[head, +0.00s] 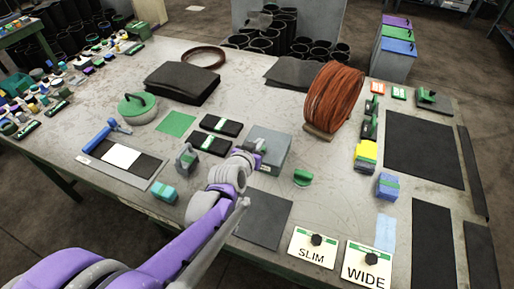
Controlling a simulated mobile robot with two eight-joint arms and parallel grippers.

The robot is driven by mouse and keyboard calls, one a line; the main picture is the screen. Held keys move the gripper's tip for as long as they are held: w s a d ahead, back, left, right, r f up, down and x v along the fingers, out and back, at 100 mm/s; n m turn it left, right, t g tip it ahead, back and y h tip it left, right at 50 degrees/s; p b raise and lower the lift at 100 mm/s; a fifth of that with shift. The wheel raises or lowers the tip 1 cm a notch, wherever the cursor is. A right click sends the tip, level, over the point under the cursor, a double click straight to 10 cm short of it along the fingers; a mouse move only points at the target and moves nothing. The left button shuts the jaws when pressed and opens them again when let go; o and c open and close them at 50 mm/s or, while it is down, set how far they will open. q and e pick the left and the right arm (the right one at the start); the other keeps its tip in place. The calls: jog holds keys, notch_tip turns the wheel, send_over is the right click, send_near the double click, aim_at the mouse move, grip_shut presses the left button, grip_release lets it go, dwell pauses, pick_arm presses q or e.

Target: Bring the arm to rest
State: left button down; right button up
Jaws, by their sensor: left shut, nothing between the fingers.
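My left arm (180,243), purple and grey, reaches in from the lower left over the front of the workbench. My left gripper (260,149) is at its far end, shut and empty, in front of or over a grey box (273,143) near the middle of the bench. It is small in this view, and I cannot tell whether it touches the box. My right gripper is not in view.
The grey workbench (310,217) holds a rust-coloured coil (333,96), black sheets (424,149), a green-topped round tool (136,107), and SLIM (312,247) and WIDE (367,262) signs. A grey clamp-like tool (186,157) stands left of the gripper.

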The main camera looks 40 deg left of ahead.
pick_arm(q)
jog(key=s+d+f+b, duration=0.1)
jog(key=s+d+f, duration=0.1)
jog(key=s, duration=0.6)
jog(key=shift+s+d+f, duration=0.35)
jog(key=shift+d+f, duration=0.05)
jog(key=shift+d, duration=0.1)
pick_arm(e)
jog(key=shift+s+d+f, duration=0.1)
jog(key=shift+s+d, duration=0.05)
pick_arm(q)
jog(key=shift+d, duration=0.1)
